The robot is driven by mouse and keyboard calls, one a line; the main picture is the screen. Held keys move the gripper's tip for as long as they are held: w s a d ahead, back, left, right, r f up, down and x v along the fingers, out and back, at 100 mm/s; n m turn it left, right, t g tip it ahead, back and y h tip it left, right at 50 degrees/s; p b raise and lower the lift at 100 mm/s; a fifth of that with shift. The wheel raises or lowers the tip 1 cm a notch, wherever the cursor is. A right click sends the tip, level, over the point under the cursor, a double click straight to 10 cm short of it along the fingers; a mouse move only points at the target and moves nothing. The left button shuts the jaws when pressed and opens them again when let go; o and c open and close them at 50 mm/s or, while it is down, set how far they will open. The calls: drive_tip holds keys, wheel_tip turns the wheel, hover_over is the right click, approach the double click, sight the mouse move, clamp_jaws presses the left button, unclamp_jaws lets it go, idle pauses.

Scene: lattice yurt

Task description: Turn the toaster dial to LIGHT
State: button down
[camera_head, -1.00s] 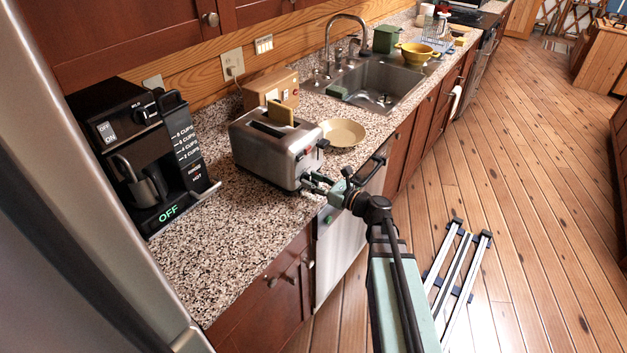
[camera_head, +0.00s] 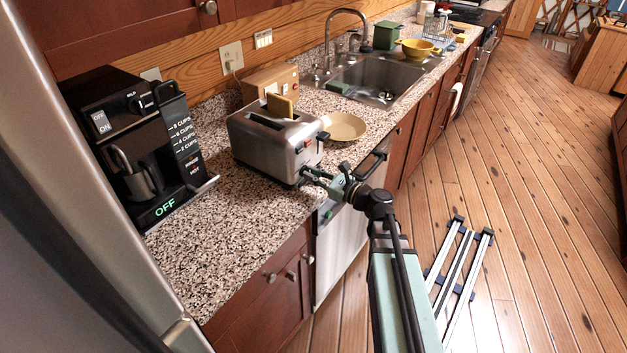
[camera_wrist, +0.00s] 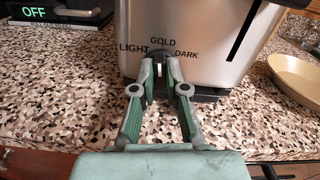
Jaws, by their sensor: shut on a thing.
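The silver toaster (camera_head: 278,142) stands on the speckled counter with a slice of bread (camera_head: 280,106) in its slot. In the wrist view its end face (camera_wrist: 195,35) carries the words LIGHT, GOLD and DARK around a dark dial (camera_wrist: 160,58). My gripper (camera_head: 308,175) is at the low front of that face. In the wrist view my gripper (camera_wrist: 160,76) has its fingertips closed around the dial, covering most of it. I cannot tell where the dial points.
A coffee maker (camera_head: 135,140) showing OFF stands to the left. A beige plate (camera_head: 343,127) lies right of the toaster, a wooden box (camera_head: 270,80) behind it. The sink (camera_head: 385,78) is beyond. The counter in front of the coffee maker is clear.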

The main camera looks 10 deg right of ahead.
drive_tip(key=n+b, duration=0.1)
drive_tip(key=b, duration=0.1)
drive_tip(key=n+b, duration=0.2)
drive_tip(key=b, duration=0.1)
drive_tip(key=n+b, duration=0.2)
drive_tip(key=b, duration=0.1)
drive_tip(key=shift+f, duration=0.3)
drive_tip(key=n+b, duration=0.3)
drive_tip(key=shift+r+b, duration=0.1)
drive_tip(key=shift+b, duration=0.25)
drive_tip(key=shift+r+n+b, duration=0.1)
drive_tip(key=shift+n+b, duration=0.2)
drive_tip(key=shift+n, duration=0.2)
drive_tip(key=shift+r, duration=0.1)
drive_tip(key=c, duration=1.2)
unclamp_jaws()
drive_tip(key=shift+a, duration=0.1)
drive_tip(key=shift+s, duration=0.1)
drive_tip(key=v, duration=1.2)
